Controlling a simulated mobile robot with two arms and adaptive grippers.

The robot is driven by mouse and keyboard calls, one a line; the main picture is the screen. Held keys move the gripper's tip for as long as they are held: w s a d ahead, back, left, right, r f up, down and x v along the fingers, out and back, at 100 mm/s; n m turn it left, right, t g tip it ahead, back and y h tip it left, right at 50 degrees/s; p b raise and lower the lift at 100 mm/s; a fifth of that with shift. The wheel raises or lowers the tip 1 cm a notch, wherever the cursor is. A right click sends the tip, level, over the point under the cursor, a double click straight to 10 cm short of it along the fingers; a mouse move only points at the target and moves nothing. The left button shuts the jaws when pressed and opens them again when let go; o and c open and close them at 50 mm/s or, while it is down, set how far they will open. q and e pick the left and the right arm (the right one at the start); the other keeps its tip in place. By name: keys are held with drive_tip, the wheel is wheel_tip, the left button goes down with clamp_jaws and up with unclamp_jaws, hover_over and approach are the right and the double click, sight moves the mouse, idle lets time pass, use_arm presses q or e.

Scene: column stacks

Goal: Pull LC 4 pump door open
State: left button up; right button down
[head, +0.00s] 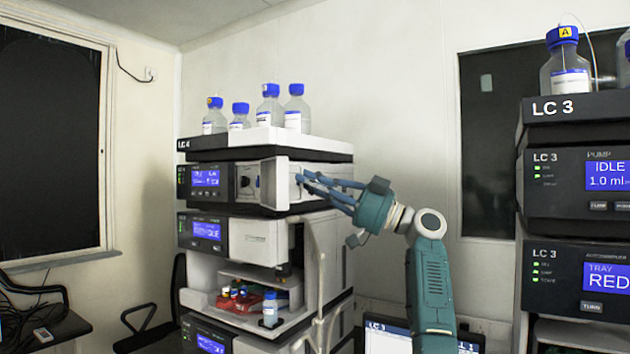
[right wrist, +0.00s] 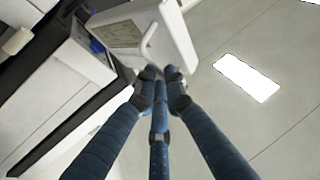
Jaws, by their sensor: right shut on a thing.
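The LC 4 stack (head: 265,145) stands in the middle of the head view. Its pump module (head: 206,180) is the upper unit with a blue display. The white pump door (head: 281,184) stands swung out, and part of the pump's dark inside (head: 248,182) shows beside it. My right gripper (head: 302,179) reaches in from the right and is shut at the door's handle. In the right wrist view, the blue fingers (right wrist: 161,73) close together on the handle (right wrist: 150,38) of the white door (right wrist: 176,32). The fingertips partly hide the grip. My left gripper is not in view.
Several blue-capped bottles (head: 268,107) stand on top of the LC 4 stack. Below the pump are another display unit (head: 205,230) and an open bay with small bottles (head: 270,308). The LC 3 stack (head: 575,110) stands at the right. A laptop (head: 388,338) sits low behind my arm.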

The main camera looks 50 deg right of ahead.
drive_tip(key=c, duration=1.9)
unclamp_jaws()
drive_tip(key=shift+w, duration=0.4)
drive_tip(key=shift+o, duration=0.5)
drive_tip(key=shift+w+a+f, duration=0.15)
drive_tip(key=shift+w, duration=0.3)
drive_tip(key=shift+w+a+f, duration=0.1)
drive_tip(key=shift+w+a, duration=0.05)
drive_tip(key=shift+w, duration=0.3)
drive_tip(key=v, duration=1.3)
drive_tip(key=shift+s+r, duration=0.25)
drive_tip(key=shift+r, duration=0.1)
